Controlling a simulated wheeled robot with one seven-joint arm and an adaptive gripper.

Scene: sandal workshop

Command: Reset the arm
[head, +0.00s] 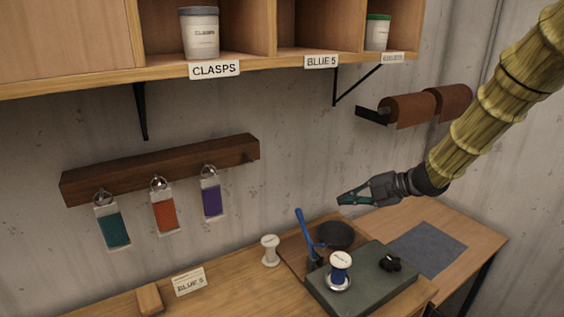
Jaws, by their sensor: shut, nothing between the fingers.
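My arm (500,95) comes in from the upper right, in a ribbed yellow-green sleeve. My gripper (345,198) is at its end, pointing left. It is shut and empty, in the air above the workbench and in front of the wall. Below it are a dark bowl (335,235) and a grey-green box-like block (362,291), both apart from the gripper.
A blue-wound spool (340,265) and a black knob (390,263) are on the block. A blue-handled tool (304,232) stands beside it. A white spool (270,250) stands left. Shelf (300,63) and leather rolls (410,108) are above. A grey mat (427,249) lies bare at right.

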